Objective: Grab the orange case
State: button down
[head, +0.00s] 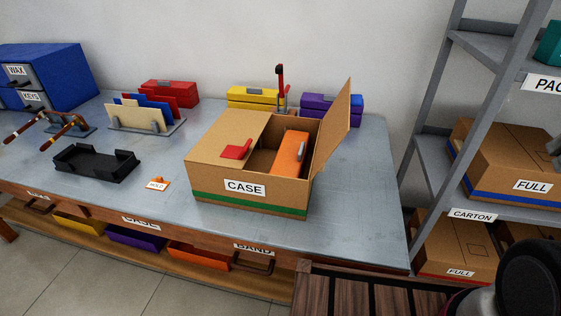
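An orange case (289,154) with a grey clasp is inside the open cardboard box on the workbench, at the box's right side. Its upper part shows; the box's front wall hides its lower part. The cardboard box (215,172) has a "CASE" label and a green stripe, and its right flap stands up. A second orange item (198,256) lies on the low shelf under the bench, partly hidden.
A red piece lies on the box's left flap. Red (169,93), yellow (256,97) and purple (331,108) cases stand along the wall. A black tray (96,163) and an orange "HOLD" tag are left of the box. A metal rack (430,150) with cartons stands right. The bench right of the box is clear.

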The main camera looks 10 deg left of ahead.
aim_at(290, 160)
jog(key=k+j, duration=0.1)
jog(key=j, duration=0.35)
jog(key=k+j, duration=0.1)
jog(key=j, duration=0.75)
jog(key=k+j, duration=0.15)
jog(key=j, duration=0.3)
jog(key=i, duration=0.5)
jog(key=l+z, duration=0.05)
